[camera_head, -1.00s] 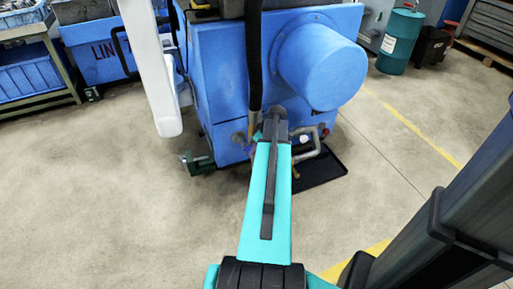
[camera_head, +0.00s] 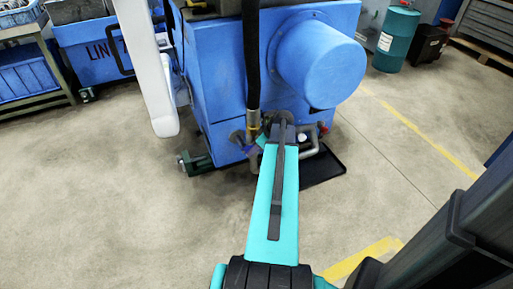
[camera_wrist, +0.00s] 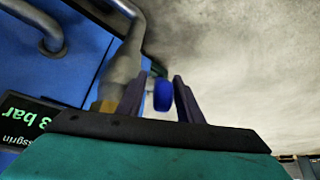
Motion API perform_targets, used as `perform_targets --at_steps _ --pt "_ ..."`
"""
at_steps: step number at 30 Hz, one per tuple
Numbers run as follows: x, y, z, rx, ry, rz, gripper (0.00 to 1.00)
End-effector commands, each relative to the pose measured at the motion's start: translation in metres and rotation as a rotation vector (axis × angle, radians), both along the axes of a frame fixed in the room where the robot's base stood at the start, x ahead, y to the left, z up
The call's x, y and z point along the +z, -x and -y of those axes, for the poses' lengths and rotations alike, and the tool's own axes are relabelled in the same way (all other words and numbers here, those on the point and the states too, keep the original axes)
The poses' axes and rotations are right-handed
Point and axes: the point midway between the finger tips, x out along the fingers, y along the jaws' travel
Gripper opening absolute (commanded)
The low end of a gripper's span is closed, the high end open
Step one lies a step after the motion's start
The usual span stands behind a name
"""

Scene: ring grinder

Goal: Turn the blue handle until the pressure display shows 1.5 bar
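The blue handle (camera_wrist: 162,95) shows in the wrist view between the two dark fingers of my gripper (camera_wrist: 166,88). The fingers are apart. The pressure display (camera_wrist: 22,118) is at the left edge of the wrist view, tilted and partly covered by my gripper. It shows "bar" after a digit that looks like 3; the rest of the number is hidden. In the head view my arm hides most of the handle area on the blue machine (camera_head: 225,90).
A metal pipe (camera_wrist: 124,65) with a brass fitting runs close left of the fingers. A black hose (camera_head: 251,60) hangs in front of the machine. A black tray (camera_head: 322,168) lies on the floor. Open floor (camera_head: 120,220) is at left.

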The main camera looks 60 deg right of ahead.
Motion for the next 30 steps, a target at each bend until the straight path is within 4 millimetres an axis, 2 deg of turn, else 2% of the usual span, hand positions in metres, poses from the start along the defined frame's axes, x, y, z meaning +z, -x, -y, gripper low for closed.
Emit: perform_targets --at_steps 8,14,20,30 --pt "0.000 -0.001 -0.001 0.002 0.000 -0.001 0.33" --pt "0.009 0.004 -0.001 0.002 0.001 0.000 0.33" --pt "0.031 0.016 -0.001 0.002 0.001 0.000 0.33" --pt "0.078 0.045 0.000 0.001 0.001 0.000 0.33"
